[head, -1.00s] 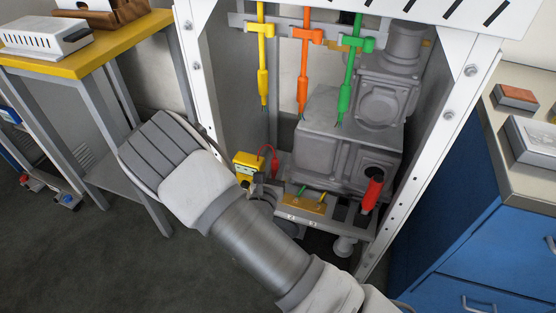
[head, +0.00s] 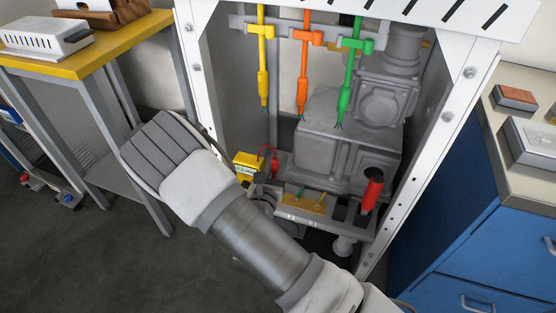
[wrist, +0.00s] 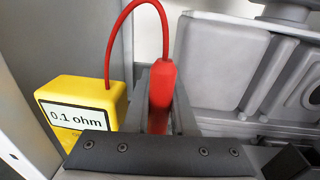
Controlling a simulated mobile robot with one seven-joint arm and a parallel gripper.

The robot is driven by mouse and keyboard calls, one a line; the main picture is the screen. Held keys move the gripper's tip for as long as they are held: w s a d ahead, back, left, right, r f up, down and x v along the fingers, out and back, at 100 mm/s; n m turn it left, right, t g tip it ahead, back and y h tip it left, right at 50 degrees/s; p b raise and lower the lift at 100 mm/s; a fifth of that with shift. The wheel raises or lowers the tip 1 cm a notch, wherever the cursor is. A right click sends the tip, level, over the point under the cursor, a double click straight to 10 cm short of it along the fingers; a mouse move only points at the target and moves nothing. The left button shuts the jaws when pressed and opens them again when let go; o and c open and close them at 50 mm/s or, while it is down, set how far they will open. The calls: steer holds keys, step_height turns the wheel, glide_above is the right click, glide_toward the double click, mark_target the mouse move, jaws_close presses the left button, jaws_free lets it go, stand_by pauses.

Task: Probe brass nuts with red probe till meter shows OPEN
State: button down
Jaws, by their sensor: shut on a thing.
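My gripper (wrist: 160,112) is shut on the red probe (wrist: 161,85), which stands upright between the fingers. The probe also shows small in the head view (head: 274,167), beside the yellow meter (head: 246,164). The meter (wrist: 88,95) reads "0.1 ohm" in the wrist view, and a red lead (wrist: 122,20) loops from it to the probe. The probe's tip is hidden behind the gripper's dark crosspiece. Brass nuts are too small to make out surely.
Yellow (head: 263,85), orange (head: 303,85) and green (head: 347,85) leads hang from a rail inside the white frame (head: 197,90). A grey machine housing (head: 330,140) fills the back. A red handle-like piece (head: 371,194) stands at right. Frame posts bound both sides.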

step_height(320, 180, up, 5)
steer(key=p, duration=0.3)
steer(key=shift+f+p, duration=0.2)
steer(key=shift+p, duration=0.1)
stand_by(0.8)
